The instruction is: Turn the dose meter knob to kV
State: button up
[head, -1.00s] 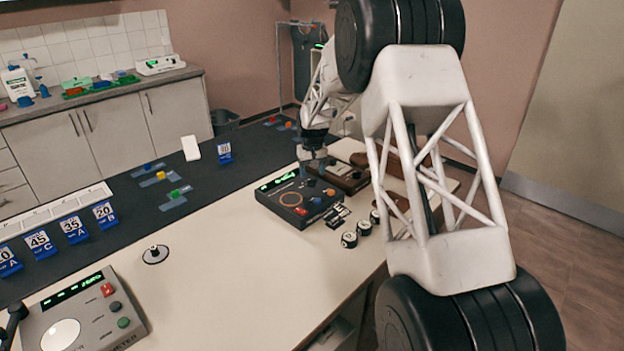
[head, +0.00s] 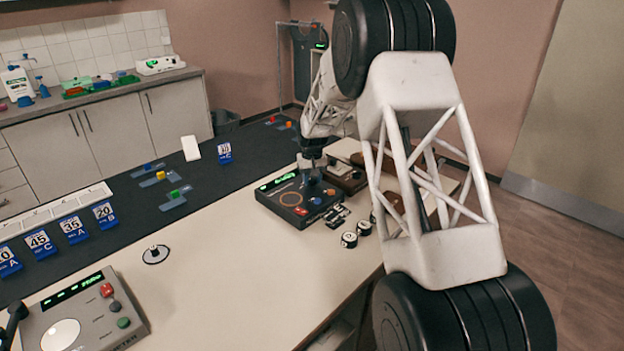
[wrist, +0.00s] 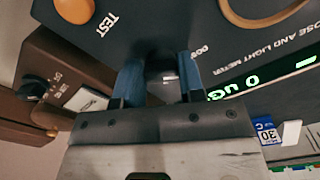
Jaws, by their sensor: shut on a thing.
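The dose meter (head: 271,201) is a dark box with a green display and an orange ring, near the far end of the pale table. In the wrist view its panel (wrist: 205,25) reads "DOSE AND LIGHT METER", and the display (wrist: 262,80) shows "0 uG" and more. My gripper (head: 311,179) points down at its far right part. In the wrist view the blue fingers of my gripper (wrist: 160,82) are shut on a dark knob (wrist: 162,65), one on each side. A small pale mark shows on it. A partly covered label beside it seems to read "DOS"; no kV label is readable.
An orange button (wrist: 75,8) marked TEST lies close to the fingers. A brown device (head: 346,178) stands just behind the meter. A grey console (head: 85,315) is at the near left. The table's middle is mostly clear.

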aim_at(311, 180)
jog(key=shift+m, duration=0.3)
jog(key=m, duration=0.3)
jog(key=shift+a, duration=0.1)
jog(key=shift+a+m, duration=0.1)
jog(key=shift+m, duration=2)
jog(key=shift+w, duration=0.1)
jog(key=o, duration=0.9)
jog(key=shift+r, duration=0.1)
jog(key=shift+r, duration=3.85)
